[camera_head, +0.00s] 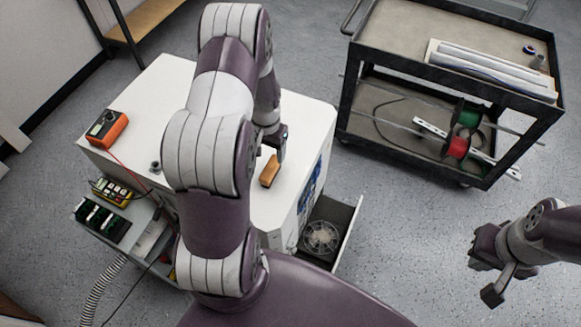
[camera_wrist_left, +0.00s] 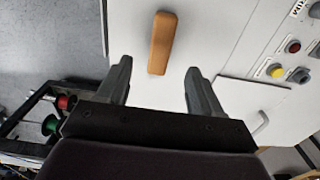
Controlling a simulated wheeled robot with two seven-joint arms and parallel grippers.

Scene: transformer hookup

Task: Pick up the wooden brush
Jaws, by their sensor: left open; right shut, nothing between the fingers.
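The wooden brush (camera_head: 269,171) lies on the white cabinet top (camera_head: 150,82), near its right edge. It shows as an orange-brown block, also in the left wrist view (camera_wrist_left: 162,43), where it lies beyond the fingertips and between their lines. My left gripper (camera_head: 281,146) is above the cabinet beside the brush; in the left wrist view (camera_wrist_left: 157,75) its two fingers are apart with nothing between them. My right gripper (camera_head: 489,276) is over the floor at the right, away from the cabinet, and holds nothing.
An orange meter (camera_head: 107,129) sits at the cabinet's left corner. A black cart (camera_head: 400,42) with spools on its lower shelf stands at the right. An open drawer with a fan (camera_head: 320,237) juts from the cabinet's front right. Open floor lies between the cart and my right arm.

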